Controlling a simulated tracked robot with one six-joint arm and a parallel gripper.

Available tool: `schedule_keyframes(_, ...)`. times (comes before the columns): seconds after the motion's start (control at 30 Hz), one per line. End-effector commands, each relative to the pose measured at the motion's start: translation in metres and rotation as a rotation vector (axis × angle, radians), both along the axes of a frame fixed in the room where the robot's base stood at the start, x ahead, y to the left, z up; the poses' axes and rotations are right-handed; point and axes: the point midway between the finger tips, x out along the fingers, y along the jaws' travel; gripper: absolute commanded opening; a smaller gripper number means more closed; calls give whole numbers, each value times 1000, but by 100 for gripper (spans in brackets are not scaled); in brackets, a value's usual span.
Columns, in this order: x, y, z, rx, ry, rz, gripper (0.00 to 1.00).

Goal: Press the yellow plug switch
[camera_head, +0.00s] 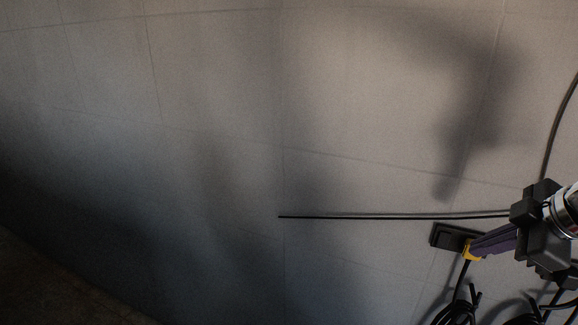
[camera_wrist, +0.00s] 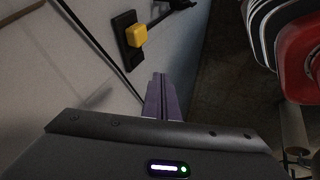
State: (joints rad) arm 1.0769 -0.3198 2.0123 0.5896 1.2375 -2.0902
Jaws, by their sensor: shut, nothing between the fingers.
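The yellow plug switch (camera_wrist: 137,34) sits on a black wall plate (camera_wrist: 127,43) in the wrist view, with a black cable leaving it to the upper right. In the head view, the yellow plug (camera_head: 467,250) shows at the lower right beside the black plate (camera_head: 443,236), partly covered by my fingertips. My gripper (camera_head: 474,247) has purple fingers that are closed together and empty. In the wrist view the fingertips (camera_wrist: 160,75) point toward the plug, with a visible gap below and right of it. I cannot tell the exact distance in depth.
A thin dark rod or cable (camera_head: 390,216) runs along the pale tank wall (camera_head: 330,110) just above the plate. Coiled black cables (camera_head: 455,312) hang below the plug. The wall to the left is bare. A dark floor (camera_head: 50,290) shows at the lower left.

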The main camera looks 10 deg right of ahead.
Motion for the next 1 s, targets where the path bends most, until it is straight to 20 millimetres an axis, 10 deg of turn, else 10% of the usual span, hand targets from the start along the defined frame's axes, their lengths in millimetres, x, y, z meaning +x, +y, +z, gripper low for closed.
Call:
schedule_keyframes(0.63,53,5,-77,3,2,0,0)
schedule_keyframes(1.0,81,-16,-81,1,1,-3,0)
